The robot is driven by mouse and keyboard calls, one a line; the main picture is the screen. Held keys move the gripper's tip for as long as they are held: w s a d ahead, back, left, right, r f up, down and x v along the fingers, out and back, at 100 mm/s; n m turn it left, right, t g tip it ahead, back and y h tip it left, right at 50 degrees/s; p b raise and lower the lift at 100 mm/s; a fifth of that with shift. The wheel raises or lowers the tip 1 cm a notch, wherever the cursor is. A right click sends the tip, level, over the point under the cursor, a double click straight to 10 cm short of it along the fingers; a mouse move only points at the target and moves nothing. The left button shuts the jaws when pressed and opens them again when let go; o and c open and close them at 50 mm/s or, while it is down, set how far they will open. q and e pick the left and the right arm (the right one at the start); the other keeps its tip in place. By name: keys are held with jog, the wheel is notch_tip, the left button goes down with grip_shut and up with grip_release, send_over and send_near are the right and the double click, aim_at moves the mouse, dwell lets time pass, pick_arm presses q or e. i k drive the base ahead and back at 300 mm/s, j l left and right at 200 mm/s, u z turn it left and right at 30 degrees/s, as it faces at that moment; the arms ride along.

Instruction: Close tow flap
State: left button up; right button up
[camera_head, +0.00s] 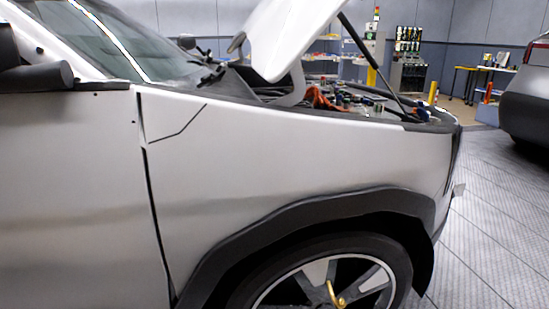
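A silver car (260,165) fills most of the view, seen from its side with its front end at the right. A small pale piece (459,189) sticks out at the front bumper's edge; it may be the tow flap, seen nearly edge-on, and it looks swung out from the body. The rest of the bumper's front face is hidden from this side. Neither of my grippers is in view.
The hood (285,40) is raised on a strut over the open engine bay. The front wheel (330,280) is at the bottom, with a gold-coloured item (336,294) at its hub. Another car (528,95) stands far right. Tiled floor (490,235) is clear ahead of the bumper.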

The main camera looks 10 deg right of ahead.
aim_at(459, 189)
jog(key=l, duration=2.3)
jog(key=l+u, duration=0.15)
jog(key=l, duration=0.45)
jog(key=k+l+u, duration=0.15)
jog(key=l, duration=0.4)
jog(key=l+u, duration=0.45)
jog(key=l, duration=0.7)
jog(key=l+u, duration=0.2)
jog(key=l, duration=0.55)
jog(key=l+u, duration=0.25)
jog(key=l, duration=0.5)
jog(key=l+u, duration=0.2)
jog(key=l, duration=0.6)
jog(key=l+u, duration=0.2)
jog(key=l, duration=0.35)
jog(key=k+l+u, duration=0.1)
jog(key=l+u, duration=0.15)
jog(key=l, duration=0.3)
jog(key=l+u, duration=0.45)
jog(key=l, duration=0.65)
